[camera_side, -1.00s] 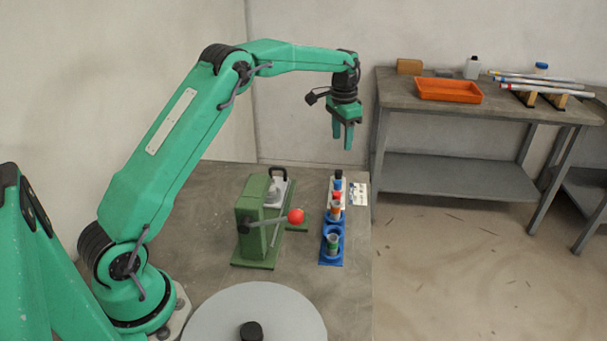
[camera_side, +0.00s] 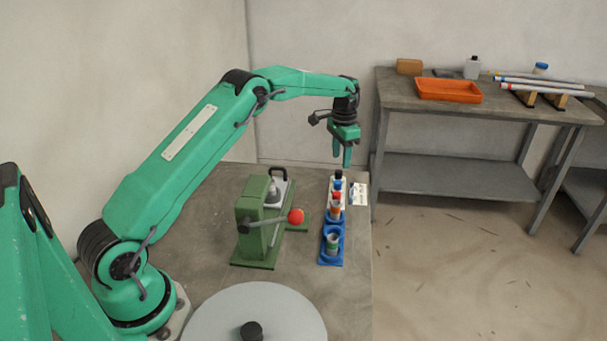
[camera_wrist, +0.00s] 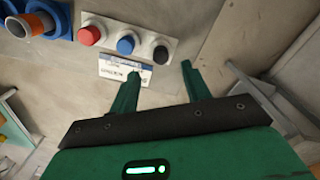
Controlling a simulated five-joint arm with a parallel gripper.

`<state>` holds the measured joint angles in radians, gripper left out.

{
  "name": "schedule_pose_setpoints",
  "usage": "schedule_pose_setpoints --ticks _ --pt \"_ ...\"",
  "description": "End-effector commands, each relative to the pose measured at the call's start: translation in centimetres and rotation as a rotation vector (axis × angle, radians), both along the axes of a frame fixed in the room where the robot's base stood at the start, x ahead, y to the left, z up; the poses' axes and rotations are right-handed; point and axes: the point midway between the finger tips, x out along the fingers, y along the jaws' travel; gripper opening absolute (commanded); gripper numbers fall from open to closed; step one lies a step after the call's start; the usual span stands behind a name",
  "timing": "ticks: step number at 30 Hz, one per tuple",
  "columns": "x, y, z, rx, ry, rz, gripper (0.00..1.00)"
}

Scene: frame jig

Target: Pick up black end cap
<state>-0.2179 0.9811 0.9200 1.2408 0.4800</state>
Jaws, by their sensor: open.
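The black end cap (camera_wrist: 160,54) sits in the end place of a pale holder in the wrist view, beside a blue cap (camera_wrist: 126,45) and a red cap (camera_wrist: 90,35). In the side view the black cap (camera_side: 339,173) is the farthest of the row. My gripper (camera_side: 342,160) is open and empty, pointing down just above the far end of the row. In the wrist view my gripper's fingertips (camera_wrist: 160,70) are apart, with the black cap just beyond the space between them.
A blue stand (camera_side: 332,259) with a cup-like part is at the row's near end. A green press (camera_side: 257,225) with a red-knobbed lever stands to the left. A printed label (camera_wrist: 125,72) lies beside the holder. An orange tray (camera_side: 449,91) is on the back bench.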

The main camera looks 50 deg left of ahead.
Motion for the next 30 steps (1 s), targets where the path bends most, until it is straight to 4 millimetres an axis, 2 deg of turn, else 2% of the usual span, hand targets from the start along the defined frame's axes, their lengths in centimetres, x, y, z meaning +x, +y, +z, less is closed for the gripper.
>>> schedule_pose_setpoints --ticks 8,21,30 --pt "-0.1 0.1 -0.7 -0.001 0.001 0.000 0.47" --pt "-0.3 0.3 -5.0 0.000 0.001 0.000 0.47" --pt "-0.3 0.3 -5.2 0.000 -0.001 0.000 0.47"
